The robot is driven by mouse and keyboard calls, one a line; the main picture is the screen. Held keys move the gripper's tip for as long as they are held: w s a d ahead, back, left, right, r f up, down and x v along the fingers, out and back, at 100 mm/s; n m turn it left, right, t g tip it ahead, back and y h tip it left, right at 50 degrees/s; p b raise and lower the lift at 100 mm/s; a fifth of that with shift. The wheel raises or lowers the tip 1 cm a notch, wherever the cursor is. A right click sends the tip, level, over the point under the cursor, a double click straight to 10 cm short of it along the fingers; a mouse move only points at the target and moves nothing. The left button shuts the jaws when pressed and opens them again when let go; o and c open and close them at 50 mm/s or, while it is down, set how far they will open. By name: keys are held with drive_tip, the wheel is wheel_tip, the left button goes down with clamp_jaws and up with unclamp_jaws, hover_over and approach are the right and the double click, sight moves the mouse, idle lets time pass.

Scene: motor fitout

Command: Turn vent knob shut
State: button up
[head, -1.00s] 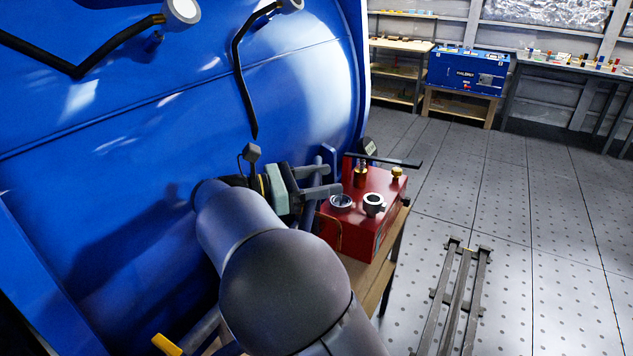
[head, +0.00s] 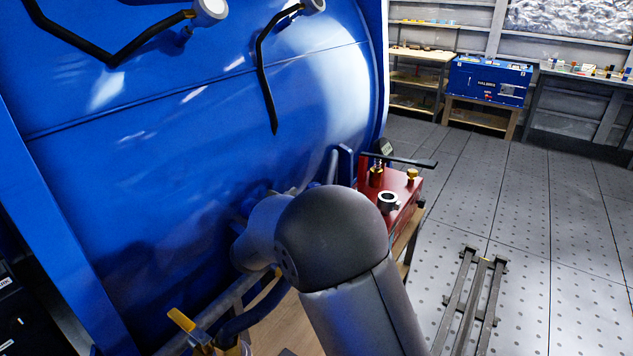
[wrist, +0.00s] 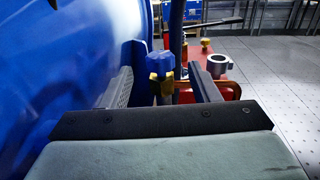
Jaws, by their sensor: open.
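In the wrist view a blue knob (wrist: 162,60) stands upright on a brass fitting (wrist: 161,88); it looks like the vent knob. My gripper (wrist: 161,72) is open, with one finger to the left of the knob and the other to the right. Gaps show between the knob and both fingers, and the knob appears at or just beyond the fingertips; the exact depth is unclear. In the head view my arm hides the gripper and the knob. The red pump box (head: 402,199) stands behind and right of my arm, with brass fittings and a grey ring on top.
The large blue tank (head: 180,130) fills the left side, close to my gripper. A black lever (head: 405,161) lies across above the red box. A yellow-handled valve (head: 183,321) is at lower left. Metal rails (head: 474,295) lie on the open floor at right.

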sight(318, 183)
drive_tip(key=p+x, duration=0.1)
drive_tip(key=x, duration=0.7)
drive_tip(key=shift+w, duration=0.15)
drive_tip(key=c, duration=1)
